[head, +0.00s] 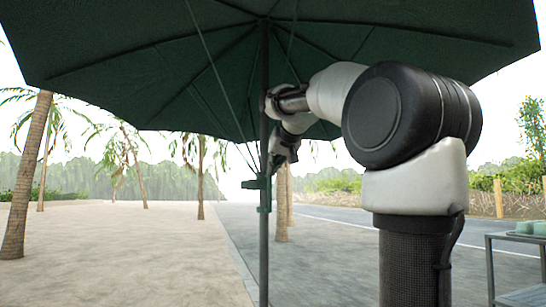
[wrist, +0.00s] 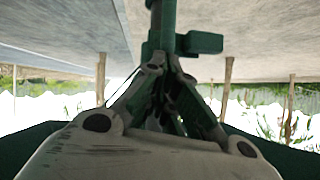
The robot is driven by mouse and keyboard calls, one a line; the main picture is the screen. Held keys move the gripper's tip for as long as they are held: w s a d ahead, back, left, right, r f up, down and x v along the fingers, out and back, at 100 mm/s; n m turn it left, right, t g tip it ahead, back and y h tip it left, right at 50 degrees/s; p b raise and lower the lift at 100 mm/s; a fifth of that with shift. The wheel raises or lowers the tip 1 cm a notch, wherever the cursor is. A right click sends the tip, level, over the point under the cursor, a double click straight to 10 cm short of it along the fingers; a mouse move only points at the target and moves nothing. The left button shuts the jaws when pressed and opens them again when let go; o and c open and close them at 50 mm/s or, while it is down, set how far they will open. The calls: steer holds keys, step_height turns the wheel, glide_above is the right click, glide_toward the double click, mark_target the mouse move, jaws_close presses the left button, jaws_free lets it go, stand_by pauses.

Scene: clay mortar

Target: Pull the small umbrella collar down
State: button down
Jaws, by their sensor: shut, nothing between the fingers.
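The umbrella has a dark green canopy (head: 150,70) spread open overhead and a thin upright pole (head: 264,250). A small green collar (head: 257,184) with a block sticking out to one side sits on the pole below the canopy. In the wrist view the collar (wrist: 199,42) shows at the top, beyond the fingertips. My gripper (head: 274,170) is beside the pole, just above the collar; its fingers converge in the wrist view (wrist: 166,72), shut and empty. Whether the fingertips touch the collar cannot be told.
Another green fitting (head: 264,209) is on the pole just below the collar. Thin cords run from the canopy toward the pole. A small table (head: 505,240) with green items stands at the right edge. Sand, palm trunks and a road lie behind; the ground left of the pole is clear.

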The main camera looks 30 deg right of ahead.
step_height(320, 180, down, 31)
steer(key=shift+f, duration=0.2)
steer(key=shift+w, duration=0.1)
steer(key=w+d+r+v, duration=0.1)
steer(key=d+r+v, duration=0.1)
steer(key=v, duration=1.1)
steer(key=s+a+f+n+g+y, duration=0.1)
steer(key=s+a+f+n+g, duration=0.1)
steer(key=s+f, duration=0.5)
steer(key=s+a+f+n+g, duration=0.2)
steer(key=s+a+f+g, duration=0.3)
steer(key=s, duration=1)
step_height(320, 180, down, 3)
steer(key=shift+s+a+r+y, duration=0.1)
steer(key=shift+s+a+y, duration=0.3)
steer(key=shift+a, duration=0.15)
